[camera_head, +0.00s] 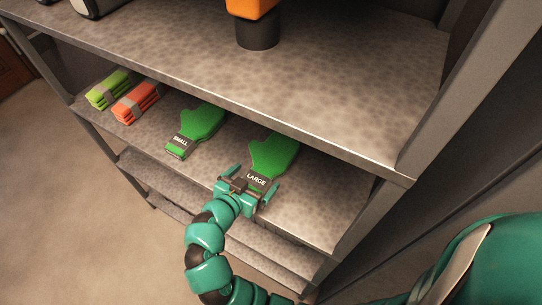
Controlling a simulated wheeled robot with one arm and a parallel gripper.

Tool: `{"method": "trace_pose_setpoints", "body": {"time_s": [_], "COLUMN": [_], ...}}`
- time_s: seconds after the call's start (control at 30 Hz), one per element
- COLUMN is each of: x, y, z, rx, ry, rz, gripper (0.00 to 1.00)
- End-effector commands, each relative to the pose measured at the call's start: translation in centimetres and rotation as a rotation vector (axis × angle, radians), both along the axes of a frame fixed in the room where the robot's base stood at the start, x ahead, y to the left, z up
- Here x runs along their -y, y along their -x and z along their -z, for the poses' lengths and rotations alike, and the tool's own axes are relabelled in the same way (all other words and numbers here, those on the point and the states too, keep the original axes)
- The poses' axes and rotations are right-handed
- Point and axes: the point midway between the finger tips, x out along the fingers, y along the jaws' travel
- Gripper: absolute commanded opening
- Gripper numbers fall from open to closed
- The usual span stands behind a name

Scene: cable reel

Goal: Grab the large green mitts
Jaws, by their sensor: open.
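The large green mitts (273,155) lie flat on the second shelf, with a dark band marked "LARGE" at their near end. My gripper (252,180) is open at that near end, with one finger on each side of the labelled band. Whether the fingers touch the mitts cannot be told. The small green mitts (202,123), with a band marked "SMALL", lie to the left on the same shelf, apart from my gripper.
A folded orange cloth (135,102) and a folded lime-green cloth (107,89) lie farther left on the shelf. The upper shelf (330,95) overhangs behind the mitts and carries an orange and black object (256,30). A metal post stands at the right.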

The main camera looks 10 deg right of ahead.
Motion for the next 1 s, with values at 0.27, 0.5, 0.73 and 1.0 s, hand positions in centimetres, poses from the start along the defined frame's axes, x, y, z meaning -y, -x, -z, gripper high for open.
{"method": "trace_pose_setpoints", "body": {"time_s": [0.27, 0.5, 0.73, 1.0], "x": [2.0, 2.8, 2.8, 2.8], "y": [-2.2, -3.5, -3.6, -3.6], "z": [0.3, 1.3, 1.5, 1.4], "rx": [-0.001, -0.001, 0.001, 0.001], "ry": [0.002, 0.001, 0.000, 0.000], "rz": [0.003, 0.001, -0.001, -0.001], "gripper": [1.00, 1.00, 1.00, 0.66]}}
